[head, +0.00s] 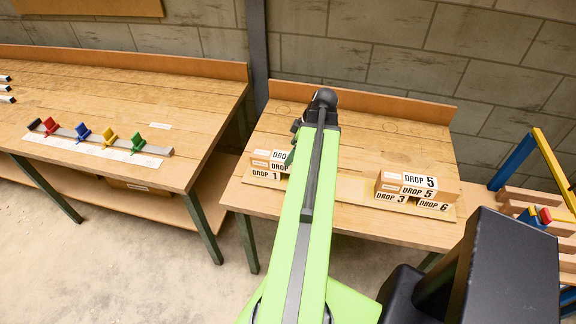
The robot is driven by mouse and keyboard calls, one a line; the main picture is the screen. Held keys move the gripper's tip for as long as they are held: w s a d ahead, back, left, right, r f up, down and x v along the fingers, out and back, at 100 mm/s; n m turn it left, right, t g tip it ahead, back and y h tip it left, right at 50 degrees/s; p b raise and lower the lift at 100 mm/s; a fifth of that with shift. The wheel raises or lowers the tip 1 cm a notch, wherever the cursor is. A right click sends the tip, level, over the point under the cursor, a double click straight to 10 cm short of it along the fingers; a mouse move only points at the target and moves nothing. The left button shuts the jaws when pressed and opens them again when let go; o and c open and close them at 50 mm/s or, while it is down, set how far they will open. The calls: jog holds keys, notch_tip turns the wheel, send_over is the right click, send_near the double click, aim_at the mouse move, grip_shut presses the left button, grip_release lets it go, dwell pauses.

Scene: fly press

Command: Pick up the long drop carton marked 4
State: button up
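No label with a 4 can be read. On the right bench, a left group of cartons holds one marked DROP 1 (267,175) and a stacked carton marked DROP (281,155), its number hidden behind my green arm. A right group holds cartons marked DROP 3 (391,198), DROP 5 (420,181) and DROP 6 (433,205), with another DROP 5 label under the top one. My gripper (291,156) shows only as a small dark part left of my arm's far end, near the left group. Its fingers are mostly hidden, so I cannot tell whether it holds anything.
The cartons stand on a thin pale board (350,215) on the wooden bench (385,130). A left bench (120,100) carries a rail with coloured clamps (83,133). A blue and yellow rack (530,160) stands at the right. Bare floor (130,270) lies at front left.

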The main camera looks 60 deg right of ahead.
jog(key=b+x, duration=0.4)
jog(key=x, duration=0.1)
jog(key=shift+d+f, duration=0.1)
jog(key=shift+f, duration=0.05)
jog(key=shift+c, duration=0.4)
grip_shut()
